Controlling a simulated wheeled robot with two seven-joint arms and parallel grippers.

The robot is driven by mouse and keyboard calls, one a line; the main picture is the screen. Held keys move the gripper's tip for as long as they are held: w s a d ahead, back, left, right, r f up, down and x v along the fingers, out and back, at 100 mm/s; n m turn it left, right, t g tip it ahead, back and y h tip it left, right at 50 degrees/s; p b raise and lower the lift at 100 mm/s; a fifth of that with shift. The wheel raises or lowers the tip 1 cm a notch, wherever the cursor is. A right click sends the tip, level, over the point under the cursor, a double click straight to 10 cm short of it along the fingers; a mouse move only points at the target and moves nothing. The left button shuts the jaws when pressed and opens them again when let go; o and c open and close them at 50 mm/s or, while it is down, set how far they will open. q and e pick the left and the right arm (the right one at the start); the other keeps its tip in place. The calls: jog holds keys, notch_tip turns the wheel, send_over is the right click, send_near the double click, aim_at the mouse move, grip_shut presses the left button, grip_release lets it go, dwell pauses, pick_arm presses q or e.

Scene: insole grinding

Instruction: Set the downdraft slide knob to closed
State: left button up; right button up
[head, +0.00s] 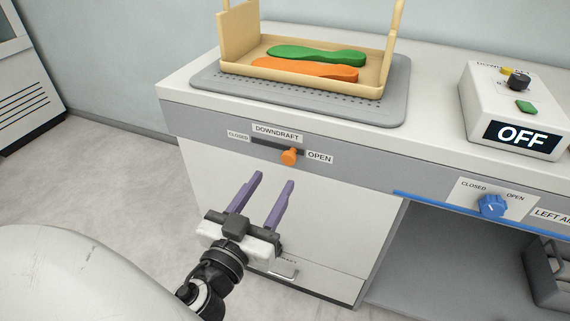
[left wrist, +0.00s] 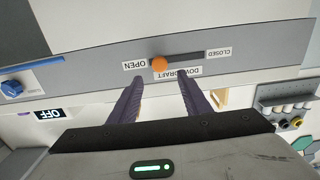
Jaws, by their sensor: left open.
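The orange downdraft slide knob (head: 289,157) sits at the OPEN end of its dark horizontal slot (head: 268,145) on the bench front. The CLOSED label (head: 238,136) is at the slot's left end. In the left wrist view the picture is upside down; the knob (left wrist: 159,64) shows near the OPEN label (left wrist: 134,65), ahead of the fingers. My left gripper (head: 274,177) has two purple fingers, open and empty, below and in front of the knob. In the left wrist view the gripper (left wrist: 159,74) has its fingertips on either side of the knob's line, apart from it. My right gripper is not in view.
A tan tray (head: 320,86) with green and orange insoles stands on a grey perforated plate (head: 385,112) above the slot. A control box (head: 510,108) reading OFF and a blue knob (head: 492,206) are to the right. The floor at left is clear.

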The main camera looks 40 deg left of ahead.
aim_at(287, 159)
pick_arm(q)
jog(key=p+x, duration=0.1)
jog(key=x, duration=0.7)
jog(key=shift+p, duration=0.35)
grip_shut()
